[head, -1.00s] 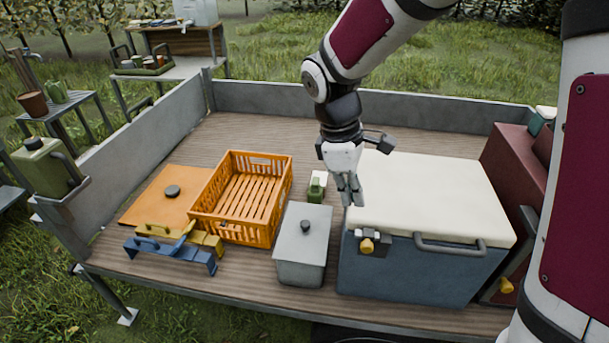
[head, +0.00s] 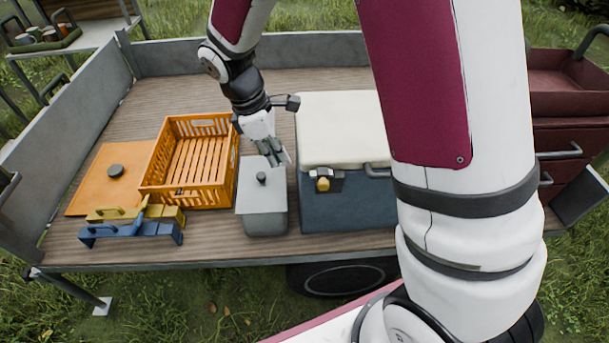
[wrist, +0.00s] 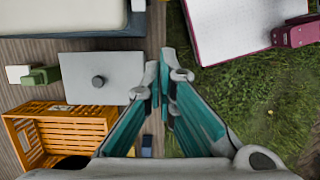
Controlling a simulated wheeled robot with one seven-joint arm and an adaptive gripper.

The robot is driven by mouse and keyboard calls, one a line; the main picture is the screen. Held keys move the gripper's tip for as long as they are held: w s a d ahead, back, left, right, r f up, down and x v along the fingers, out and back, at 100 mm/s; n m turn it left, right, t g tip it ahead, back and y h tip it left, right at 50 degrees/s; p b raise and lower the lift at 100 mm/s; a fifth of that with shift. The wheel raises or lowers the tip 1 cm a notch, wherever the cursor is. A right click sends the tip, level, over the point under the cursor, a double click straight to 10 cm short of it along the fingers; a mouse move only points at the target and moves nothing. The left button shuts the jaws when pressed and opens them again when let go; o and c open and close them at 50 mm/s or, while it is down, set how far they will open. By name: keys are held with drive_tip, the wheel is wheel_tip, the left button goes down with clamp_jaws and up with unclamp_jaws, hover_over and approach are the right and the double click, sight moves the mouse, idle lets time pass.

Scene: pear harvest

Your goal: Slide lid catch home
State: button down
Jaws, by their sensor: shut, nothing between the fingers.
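The cooler has a blue body (head: 345,208) and a cream lid (head: 342,125), which lies closed on top. The lid catch, a grey plate with a yellow knob (head: 323,184), sits at the left of the cooler's front, just under the lid edge. I cannot tell how far it is slid. My gripper (head: 281,159) is shut and empty, left of the catch and apart from it, above the back of the grey box. In the wrist view the fingers (wrist: 162,72) are together; part of the cooler (wrist: 70,25) shows at the top left, but I cannot make out the catch.
The grey knobbed box (head: 263,205) stands close left of the cooler. An orange crate (head: 232,170) and an orange board (head: 95,185) lie farther left. A green object (wrist: 40,75) is behind the box. My arm hides the cooler's right side.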

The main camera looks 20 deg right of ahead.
sight(320, 180)
drive_tip(key=s+d+f+p, duration=0.1)
drive_tip(key=d+f+p, duration=0.1)
drive_tip(key=d+f, duration=0.3)
drive_tip(key=shift+s+x, duration=0.3)
drive_tip(key=shift+x, duration=1.1)
drive_tip(key=shift+a, duration=0.1)
drive_tip(key=d, duration=0.1)
drive_tip(key=s+d, duration=0.1)
drive_tip(key=d, duration=0.1)
drive_tip(key=shift+d+p, duration=0.1)
drive_tip(key=shift+p, duration=0.3)
